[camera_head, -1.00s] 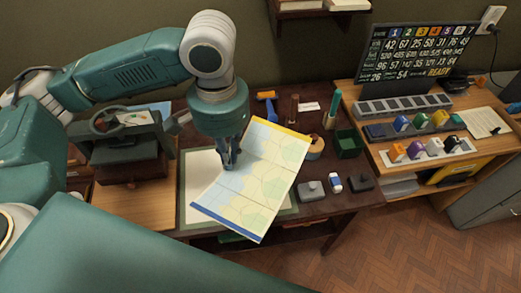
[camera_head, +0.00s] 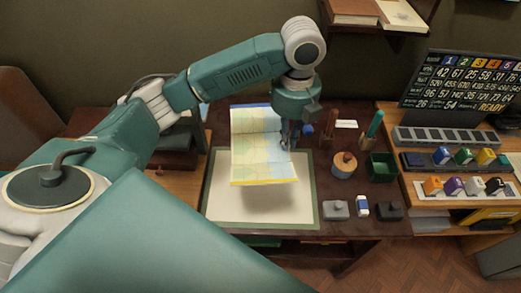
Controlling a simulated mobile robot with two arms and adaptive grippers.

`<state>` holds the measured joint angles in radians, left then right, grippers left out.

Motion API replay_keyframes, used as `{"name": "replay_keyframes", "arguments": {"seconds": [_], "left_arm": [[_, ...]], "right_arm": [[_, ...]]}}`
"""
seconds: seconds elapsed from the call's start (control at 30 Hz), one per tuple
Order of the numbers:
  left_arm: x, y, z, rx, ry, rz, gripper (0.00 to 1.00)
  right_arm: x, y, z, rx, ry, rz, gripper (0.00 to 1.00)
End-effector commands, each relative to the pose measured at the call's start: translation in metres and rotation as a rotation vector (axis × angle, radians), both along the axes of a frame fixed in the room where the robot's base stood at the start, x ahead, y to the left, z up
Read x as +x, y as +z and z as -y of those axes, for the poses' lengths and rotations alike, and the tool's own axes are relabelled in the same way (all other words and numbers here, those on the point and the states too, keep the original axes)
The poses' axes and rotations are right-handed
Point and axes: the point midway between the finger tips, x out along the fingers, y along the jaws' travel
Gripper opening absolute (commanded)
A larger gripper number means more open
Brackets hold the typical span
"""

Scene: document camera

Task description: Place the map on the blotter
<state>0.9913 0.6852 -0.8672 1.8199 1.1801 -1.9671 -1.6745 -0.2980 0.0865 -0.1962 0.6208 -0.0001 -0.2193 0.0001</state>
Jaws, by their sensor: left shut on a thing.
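The map (camera_head: 262,150) is a pale sheet in blue, green and yellow, with a blue band at its far edge and a yellow band at its near edge. My left gripper (camera_head: 287,142) is shut on the map's right side. The map hangs above the blotter (camera_head: 258,207), a cream pad with a green border, and casts a shadow on it. The map covers the blotter's far part, and its far end reaches beyond the blotter's far edge. My right gripper is not in view.
Right of the blotter stand a round wooden pot (camera_head: 344,166), a green box (camera_head: 382,167), a grey block (camera_head: 336,209), a blue-and-white eraser (camera_head: 362,207) and a dark block (camera_head: 389,210). A side desk (camera_head: 400,125) with colored stamps is further right.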

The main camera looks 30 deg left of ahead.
Motion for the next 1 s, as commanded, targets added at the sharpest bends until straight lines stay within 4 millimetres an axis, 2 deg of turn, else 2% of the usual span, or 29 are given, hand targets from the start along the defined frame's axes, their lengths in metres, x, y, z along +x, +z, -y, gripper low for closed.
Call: {"name": "replay_keyframes", "arguments": {"seconds": [0.17,0.27,0.7,0.8,1.0], "left_arm": [[0.003,-0.007,-0.002,0.000,-0.123,-0.001,0.00],[0.002,-0.021,-0.002,0.002,-0.138,-0.004,0.00],[0.002,-0.134,-0.002,0.001,-0.136,-0.003,0.00],[0.002,-0.150,-0.002,0.002,-0.138,-0.001,0.00],[0.002,-0.167,-0.002,0.001,-0.137,-0.001,0.00]], "right_arm": [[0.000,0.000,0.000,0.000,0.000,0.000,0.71],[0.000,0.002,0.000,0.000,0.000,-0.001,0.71],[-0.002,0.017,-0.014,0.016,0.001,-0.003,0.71],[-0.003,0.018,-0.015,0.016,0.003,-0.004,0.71],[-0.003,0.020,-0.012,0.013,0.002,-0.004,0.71]]}}
